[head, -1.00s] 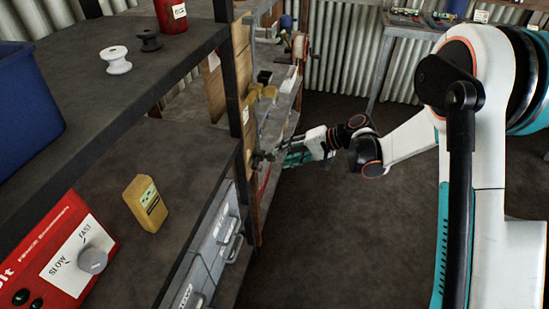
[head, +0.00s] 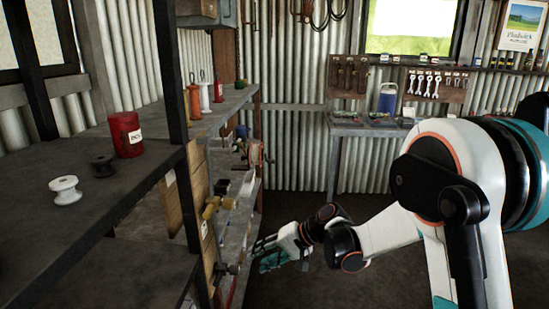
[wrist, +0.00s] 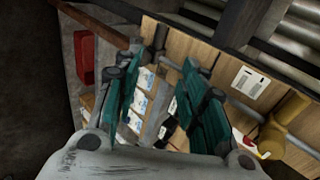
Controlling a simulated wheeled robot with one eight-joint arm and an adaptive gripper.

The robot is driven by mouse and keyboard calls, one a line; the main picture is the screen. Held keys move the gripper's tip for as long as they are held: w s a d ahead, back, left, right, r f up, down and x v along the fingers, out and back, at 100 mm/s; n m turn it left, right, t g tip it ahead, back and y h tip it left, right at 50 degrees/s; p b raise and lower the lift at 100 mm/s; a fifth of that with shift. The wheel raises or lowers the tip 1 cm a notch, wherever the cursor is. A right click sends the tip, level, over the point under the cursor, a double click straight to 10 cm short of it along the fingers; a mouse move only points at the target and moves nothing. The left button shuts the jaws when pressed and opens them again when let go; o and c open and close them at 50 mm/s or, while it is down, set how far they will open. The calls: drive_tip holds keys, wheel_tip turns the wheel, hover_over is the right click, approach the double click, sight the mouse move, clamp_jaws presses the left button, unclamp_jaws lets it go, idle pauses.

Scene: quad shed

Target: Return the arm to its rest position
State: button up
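My gripper (head: 266,254) is at the end of my white and black arm, low in the middle of the head view, beside the shelving on the left. In the wrist view, the two teal fingers of my gripper (wrist: 164,80) stand apart with a clear gap. Nothing is held between them. Through the gap I see shelf boards and white-labelled boxes (wrist: 140,90) beyond. I cannot tell from the head view how close the fingers are to the shelf edge.
A yellow-brown fitting (head: 212,207) sits near the shelf post. A workbench (head: 365,129) stands at the back. Dark floor lies right of the shelving.

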drive_tip(key=s+d+r+t+h, duration=0.1)
drive_tip(key=s+d+r+h, duration=0.1)
drive_tip(key=s+d+r, duration=0.4)
drive_tip(key=s+d+r+t+h, duration=0.2)
drive_tip(key=s+d+r+h, duration=0.1)
drive_tip(key=s+d, duration=0.6)
drive_tip(key=s+d+r+n+t+h, duration=0.1)
drive_tip(key=s+d+r+t+h, duration=0.1)
drive_tip(key=s+d+h, duration=0.3)
drive_tip(key=s+d+r, duration=0.1)
drive_tip(key=s+d, duration=0.3)
drive_tip(key=s, duration=0.4)
drive_tip(key=shift+r+t, duration=0.2)
drive_tip(key=shift+t, duration=0.1)
idle(0.8)
